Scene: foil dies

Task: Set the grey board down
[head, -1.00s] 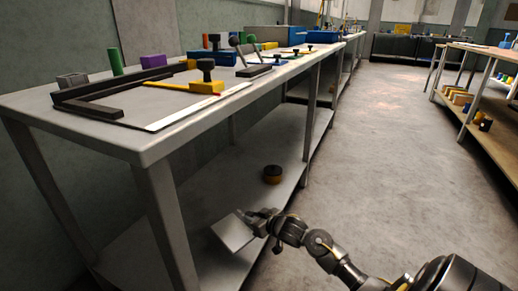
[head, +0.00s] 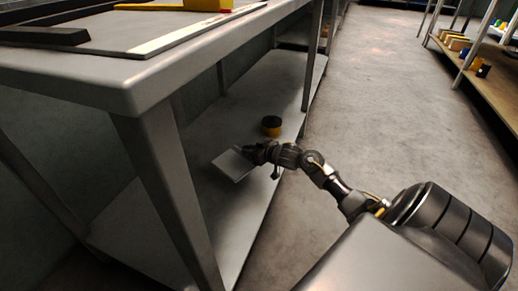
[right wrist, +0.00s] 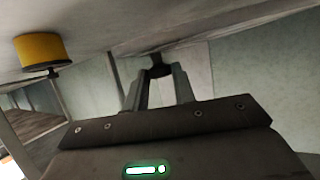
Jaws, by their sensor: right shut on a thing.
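The grey board (head: 233,164) is a flat, light grey plate over the lower shelf of the near bench, left of my right gripper. I cannot tell whether the board touches the shelf. In the right wrist view the two fingers (right wrist: 158,72) close together on a dark part, and the shelf surface shows along the top of the picture. My left gripper is not in view.
A yellow tin with a black top (head: 271,126) stands on the lower shelf (head: 240,215), just beyond the gripper; it also shows in the right wrist view (right wrist: 40,50). A bench leg (head: 170,190) stands left of the board. The floor (head: 400,120) to the right is clear.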

